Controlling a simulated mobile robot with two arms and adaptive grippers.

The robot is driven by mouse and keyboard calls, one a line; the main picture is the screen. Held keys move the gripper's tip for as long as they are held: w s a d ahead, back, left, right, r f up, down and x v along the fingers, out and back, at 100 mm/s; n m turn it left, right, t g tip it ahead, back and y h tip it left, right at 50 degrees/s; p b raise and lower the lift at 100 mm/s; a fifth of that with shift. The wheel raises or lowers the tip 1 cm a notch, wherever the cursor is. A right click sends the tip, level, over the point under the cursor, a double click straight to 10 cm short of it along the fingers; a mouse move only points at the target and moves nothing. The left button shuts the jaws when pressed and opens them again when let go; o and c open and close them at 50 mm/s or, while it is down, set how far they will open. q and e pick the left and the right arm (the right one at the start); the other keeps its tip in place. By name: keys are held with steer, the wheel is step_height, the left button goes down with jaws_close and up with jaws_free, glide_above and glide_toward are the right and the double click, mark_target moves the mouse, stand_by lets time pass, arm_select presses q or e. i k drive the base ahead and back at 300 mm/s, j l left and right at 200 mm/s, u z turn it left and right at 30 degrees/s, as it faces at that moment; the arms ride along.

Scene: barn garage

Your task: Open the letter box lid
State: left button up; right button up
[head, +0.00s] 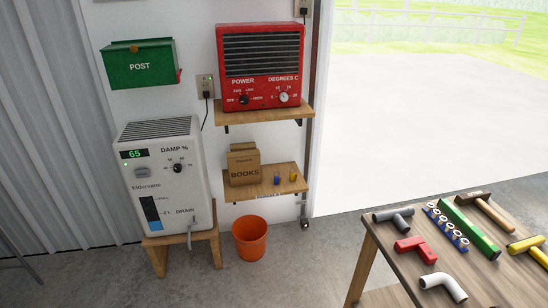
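The green letter box (141,70), marked POST, hangs on the white wall at the upper left of the head view. Its lid (138,46) forms the top, with a small orange-brown knob at its front edge, and looks closed. A small red part sits on the box's right side. Neither of my grippers shows in the head view.
A white dehumidifier (160,190) stands on a wooden stool below the letter box. A red heater (260,65) sits on a shelf to the right, above a books box (243,165). An orange bucket (249,238) is on the floor. A workbench (385,265) with tools stands at right.

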mark_target(135, 47)
steer(key=i+j+u, duration=0.3)
steer(key=i, duration=0.2)
steer(key=i+u, duration=0.25)
steer(key=i, duration=0.25)
